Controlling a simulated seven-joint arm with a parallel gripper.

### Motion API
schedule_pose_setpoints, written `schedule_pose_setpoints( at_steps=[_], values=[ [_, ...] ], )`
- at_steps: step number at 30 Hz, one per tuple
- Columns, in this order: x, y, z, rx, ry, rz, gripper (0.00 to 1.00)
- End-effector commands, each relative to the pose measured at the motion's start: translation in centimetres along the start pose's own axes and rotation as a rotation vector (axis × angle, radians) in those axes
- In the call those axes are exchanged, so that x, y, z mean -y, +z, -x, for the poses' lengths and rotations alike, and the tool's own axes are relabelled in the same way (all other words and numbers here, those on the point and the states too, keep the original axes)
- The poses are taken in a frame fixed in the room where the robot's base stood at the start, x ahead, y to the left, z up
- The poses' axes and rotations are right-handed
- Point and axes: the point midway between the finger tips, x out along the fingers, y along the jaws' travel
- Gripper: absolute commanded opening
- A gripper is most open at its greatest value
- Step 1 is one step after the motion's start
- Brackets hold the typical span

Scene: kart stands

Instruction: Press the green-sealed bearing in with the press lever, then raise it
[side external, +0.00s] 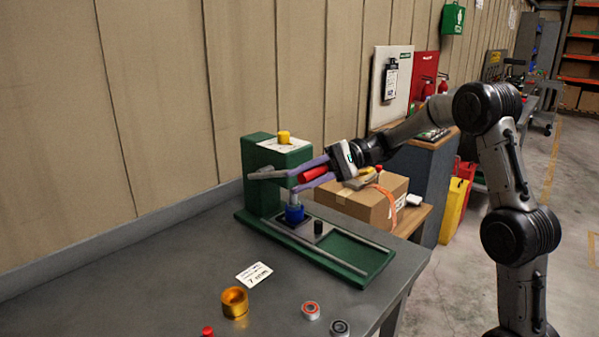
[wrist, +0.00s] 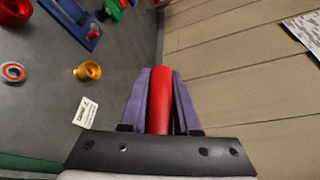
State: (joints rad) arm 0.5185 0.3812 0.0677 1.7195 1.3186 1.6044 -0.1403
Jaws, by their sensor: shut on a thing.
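The green press (side external: 262,190) stands on the bench against the wall. Its lever ends in a red handle (side external: 313,174); the handle also shows in the wrist view (wrist: 160,98). My gripper (side external: 318,172) has its purple fingers shut on the red handle, one on each side, beside the press head. The lever's arm is mostly hidden. Under the press ram (side external: 294,198) is a blue part (side external: 294,213), and the ram's lower end meets or nearly meets it. No green-sealed bearing can be made out; anything inside the blue part is hidden.
A gold ring (side external: 235,301), a red-sealed bearing (side external: 310,310), a dark-sealed bearing (side external: 340,328) and a white card (side external: 254,274) lie on the bench front. A blue rack (wrist: 80,22) shows in the wrist view. A cardboard box (side external: 362,205) stands behind the press.

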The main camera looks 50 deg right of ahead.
Motion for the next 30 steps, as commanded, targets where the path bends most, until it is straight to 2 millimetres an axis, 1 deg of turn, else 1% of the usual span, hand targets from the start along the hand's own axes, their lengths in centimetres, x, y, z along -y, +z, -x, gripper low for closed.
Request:
schedule_pose_setpoints(
  at_steps=[1, 9, 15, 21, 30],
  values=[
    [-0.7, -0.1, 0.0, -0.001, -0.010, 0.017, 0.00],
    [-4.7, -1.2, -0.4, -0.001, -0.082, 0.185, 0.00],
    [-7.2, -2.3, -0.9, 0.000, -0.078, 0.179, 0.00],
    [-8.8, -3.2, -1.3, 0.000, -0.077, 0.182, 0.00],
    [-9.6, -3.8, -1.5, -0.001, -0.076, 0.180, 0.00]
  ],
)
